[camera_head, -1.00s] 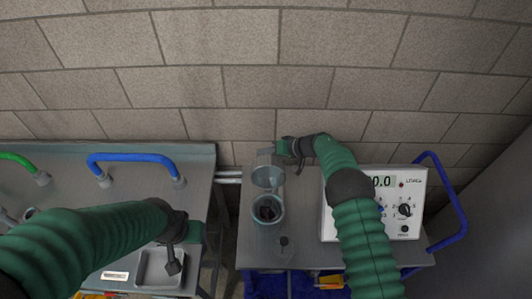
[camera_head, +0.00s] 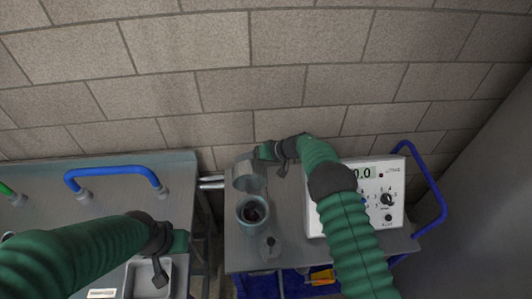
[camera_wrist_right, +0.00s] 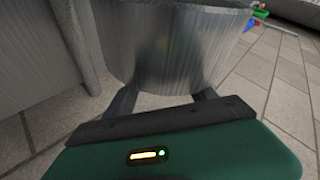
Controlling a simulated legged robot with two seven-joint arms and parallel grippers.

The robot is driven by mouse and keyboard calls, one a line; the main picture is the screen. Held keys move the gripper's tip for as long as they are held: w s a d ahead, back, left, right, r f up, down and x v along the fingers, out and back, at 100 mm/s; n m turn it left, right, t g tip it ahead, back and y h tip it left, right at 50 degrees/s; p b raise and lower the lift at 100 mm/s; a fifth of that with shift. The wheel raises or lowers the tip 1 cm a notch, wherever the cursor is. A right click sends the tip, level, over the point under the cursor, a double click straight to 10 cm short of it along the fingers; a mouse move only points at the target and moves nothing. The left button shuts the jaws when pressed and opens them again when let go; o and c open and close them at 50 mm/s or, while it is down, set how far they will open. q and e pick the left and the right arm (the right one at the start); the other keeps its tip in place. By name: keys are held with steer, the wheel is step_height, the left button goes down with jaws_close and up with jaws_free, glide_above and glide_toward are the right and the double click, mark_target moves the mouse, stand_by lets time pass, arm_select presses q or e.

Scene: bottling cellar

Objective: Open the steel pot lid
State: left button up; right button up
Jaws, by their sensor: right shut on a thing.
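The steel pot (camera_head: 253,212) stands on the right-hand grey table, its round mouth uncovered and its inside dark. Its lid (camera_head: 248,178) stands tipped up at the pot's far side, towards the wall. My right gripper (camera_head: 262,152) is at the lid's upper edge, shut on it. The right wrist view shows a curved steel surface, apparently the lid (camera_wrist_right: 170,45), between the two dark fingers of my right gripper (camera_wrist_right: 165,98). My left gripper (camera_head: 182,242) hangs over the left table, away from the pot; its fingers are not clear.
A white instrument box (camera_head: 385,210) with display and knobs stands right of the pot, partly behind my right arm. A small dark knobbed item (camera_head: 270,242) lies in front of the pot. A grey tray (camera_head: 149,280) and blue handle (camera_head: 115,174) are on the left table. A block wall closes the back.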

steer(key=w+d+f+b+v, duration=0.1)
steer(key=b+v, duration=0.1)
steer(key=v, duration=1.5)
steer(key=w+d+r+m+t+h, duration=0.2)
steer(key=w+d+r+t, duration=0.15)
steer(key=r+t, duration=0.25)
steer(key=s+d+r+m+t+h, duration=0.1)
steer(key=s+d+h, duration=0.2)
steer(key=d+h, duration=0.2)
arm_select(q)
steer(key=x, duration=0.1)
steer(key=b+x, duration=0.1)
steer(key=x, duration=0.1)
steer(key=shift+s+a+f, duration=0.1)
steer(key=shift+s+f, duration=0.25)
steer(key=shift+s, duration=0.05)
arm_select(e)
steer(key=s+f+g, duration=0.3)
steer(key=s, duration=0.7)
steer(key=s+a+f+g+h, duration=0.1)
steer(key=s+f+g, duration=0.1)
steer(key=s, duration=0.8)
steer(key=s+a+f+g+h, duration=0.1)
steer(key=s+f+g, duration=0.2)
steer(key=s, duration=0.8)
steer(key=shift+a+f+n+g, duration=0.25)
steer(key=shift+f+n+g, duration=0.05)
steer(key=shift+f, duration=0.5)
